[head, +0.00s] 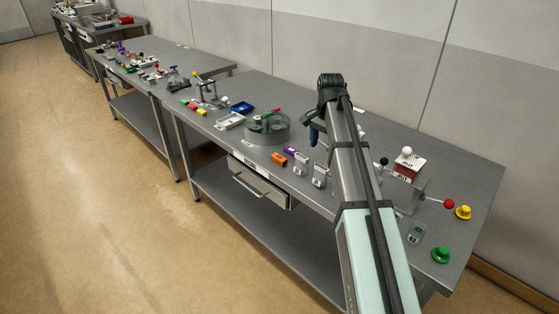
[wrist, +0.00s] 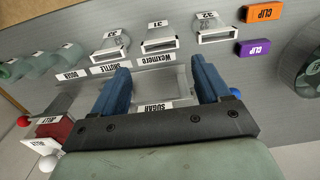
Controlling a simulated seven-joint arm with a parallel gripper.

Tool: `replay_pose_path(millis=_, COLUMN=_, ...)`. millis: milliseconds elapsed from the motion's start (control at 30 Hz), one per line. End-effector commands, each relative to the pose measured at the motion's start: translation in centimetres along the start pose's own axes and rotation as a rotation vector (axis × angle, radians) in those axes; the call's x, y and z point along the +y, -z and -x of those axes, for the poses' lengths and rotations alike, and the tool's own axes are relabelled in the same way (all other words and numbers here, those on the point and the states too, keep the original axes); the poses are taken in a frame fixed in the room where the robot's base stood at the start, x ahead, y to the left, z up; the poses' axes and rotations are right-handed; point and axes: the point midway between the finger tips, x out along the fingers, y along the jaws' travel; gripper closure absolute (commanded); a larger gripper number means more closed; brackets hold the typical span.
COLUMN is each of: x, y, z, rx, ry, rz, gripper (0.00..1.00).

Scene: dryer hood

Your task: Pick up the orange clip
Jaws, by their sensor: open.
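The orange clip (head: 279,159) lies on the grey table near its front edge, left of my arm in the head view. In the wrist view it is the orange block marked CLIP (wrist: 263,12) at the top right edge. My gripper (wrist: 163,78) is open, its two blue fingers apart with nothing held between them. The clip is outside the fingers, beyond the right one. In the head view my gripper (head: 316,133) is partly hidden by my arm.
A purple clip (wrist: 254,47) lies beside the orange one. Numbered holders (wrist: 158,40) stand in a row, with a grey tray marked SUGAR (wrist: 150,88) below the fingers. A drawer (head: 262,183) is under the table.

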Motion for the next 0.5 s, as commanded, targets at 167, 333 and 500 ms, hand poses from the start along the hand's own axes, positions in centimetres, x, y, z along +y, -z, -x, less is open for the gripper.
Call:
replay_pose_path(millis=167, x=0.0, y=0.0, z=0.0, rx=0.0, ry=0.0, rz=0.0, gripper=0.39)
replay_pose_path(millis=333, x=0.0, y=-0.01, z=0.0, rx=0.0, ry=0.0, rz=0.0, gripper=0.39)
replay_pose_path(millis=500, x=-0.91, y=-0.98, z=-0.06, rx=-0.001, ry=-0.001, rz=0.018, gripper=0.39)
